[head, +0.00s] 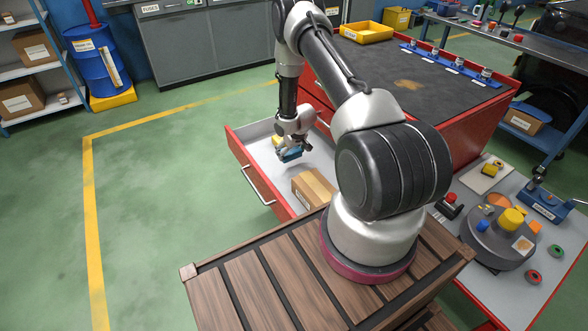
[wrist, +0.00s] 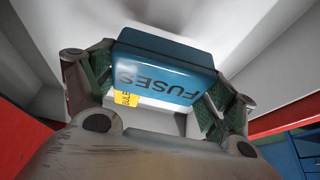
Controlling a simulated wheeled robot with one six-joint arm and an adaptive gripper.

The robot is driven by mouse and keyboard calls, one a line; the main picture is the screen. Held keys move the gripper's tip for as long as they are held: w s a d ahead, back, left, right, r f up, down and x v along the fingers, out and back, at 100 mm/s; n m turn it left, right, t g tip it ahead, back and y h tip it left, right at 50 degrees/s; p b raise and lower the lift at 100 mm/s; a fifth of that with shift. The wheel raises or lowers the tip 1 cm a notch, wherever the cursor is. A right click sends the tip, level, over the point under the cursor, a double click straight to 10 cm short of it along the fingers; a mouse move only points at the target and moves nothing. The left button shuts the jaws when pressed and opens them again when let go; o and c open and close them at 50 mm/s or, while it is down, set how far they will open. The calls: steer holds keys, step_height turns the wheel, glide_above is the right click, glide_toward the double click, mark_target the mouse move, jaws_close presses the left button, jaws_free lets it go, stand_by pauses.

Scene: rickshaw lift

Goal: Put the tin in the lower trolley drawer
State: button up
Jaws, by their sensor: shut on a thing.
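The tin is a blue box marked FUSES (wrist: 168,72), and it also shows in the head view (head: 290,155). My gripper (wrist: 165,85) is shut on the tin, with one finger on each side of it. In the head view my gripper (head: 291,145) is over the pulled-out drawer (head: 262,187) of the red trolley (head: 460,95). The drawer has a pale inside and a red front with a metal handle. I cannot tell whether the tin touches the drawer floor.
A cardboard box (head: 313,188) lies in the near part of the drawer. A yellow item (head: 277,141) is beside the tin, and a yellow label shows behind it in the wrist view (wrist: 126,98). A workbench (head: 525,275) with parts stands at right. Green floor at left is clear.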

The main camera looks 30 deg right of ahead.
mark_target(290, 168)
steer(key=shift+f, duration=3.15)
steer(key=shift+f, duration=0.1)
steer(key=o, duration=0.9)
steer(key=shift+o, duration=0.2)
